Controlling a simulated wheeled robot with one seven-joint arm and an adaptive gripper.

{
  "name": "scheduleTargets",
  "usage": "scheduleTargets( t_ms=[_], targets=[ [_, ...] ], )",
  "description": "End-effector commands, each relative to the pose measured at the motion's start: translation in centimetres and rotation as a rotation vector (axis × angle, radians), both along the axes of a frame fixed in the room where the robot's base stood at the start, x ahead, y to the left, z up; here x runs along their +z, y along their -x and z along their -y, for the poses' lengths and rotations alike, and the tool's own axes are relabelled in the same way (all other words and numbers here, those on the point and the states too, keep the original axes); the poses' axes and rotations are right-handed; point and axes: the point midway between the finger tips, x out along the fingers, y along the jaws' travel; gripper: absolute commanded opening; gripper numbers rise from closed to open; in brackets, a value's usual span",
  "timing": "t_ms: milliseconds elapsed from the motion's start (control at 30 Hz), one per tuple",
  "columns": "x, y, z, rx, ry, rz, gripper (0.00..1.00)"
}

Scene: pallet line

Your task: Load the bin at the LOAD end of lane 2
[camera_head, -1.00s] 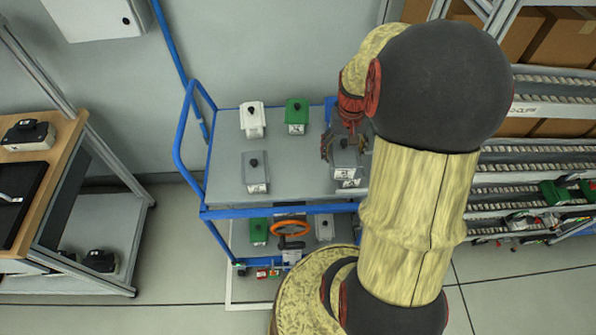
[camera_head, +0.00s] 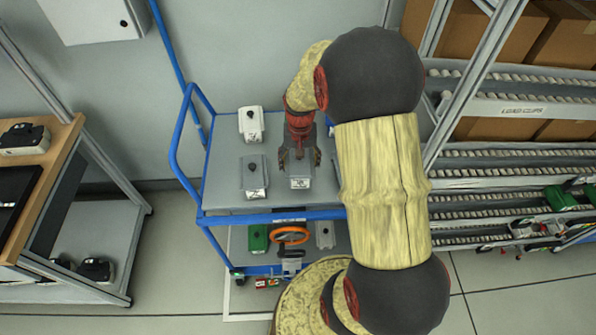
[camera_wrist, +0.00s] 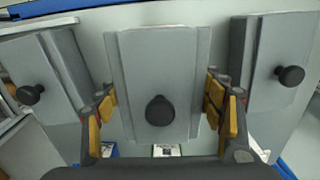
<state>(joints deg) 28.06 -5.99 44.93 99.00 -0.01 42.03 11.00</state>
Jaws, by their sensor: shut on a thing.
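A grey bin (camera_head: 300,182) with a white label is under my gripper (camera_head: 299,160) at the right part of the blue cart's top. In the wrist view my gripper (camera_wrist: 163,112) has its yellow-padded fingers closed on both sides of this grey bin (camera_wrist: 155,65), whose black knob faces the camera. I cannot tell if it is clear of the cart top. Slatted roller lanes (camera_head: 490,205) are at the right, partly behind my arm. I cannot read which is lane 2.
A second grey bin (camera_head: 254,175) and a white bin (camera_head: 251,124) stand on the cart top (camera_head: 225,190). Green and grey bins sit on its lower shelf. Green bins (camera_head: 561,198) are on the rack. A wooden bench (camera_head: 45,165) is at the left.

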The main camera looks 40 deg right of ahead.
Motion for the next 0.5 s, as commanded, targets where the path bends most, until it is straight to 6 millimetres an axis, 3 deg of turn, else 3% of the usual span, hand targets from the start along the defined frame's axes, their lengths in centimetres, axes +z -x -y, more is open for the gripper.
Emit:
scheduleTargets(
  t_ms=[267,500],
  targets=[
    [-3.1,-0.5,-0.3,0.000,0.000,0.000,0.17],
    [-3.2,-0.5,-0.3,0.000,0.001,0.002,0.17]
  ],
)
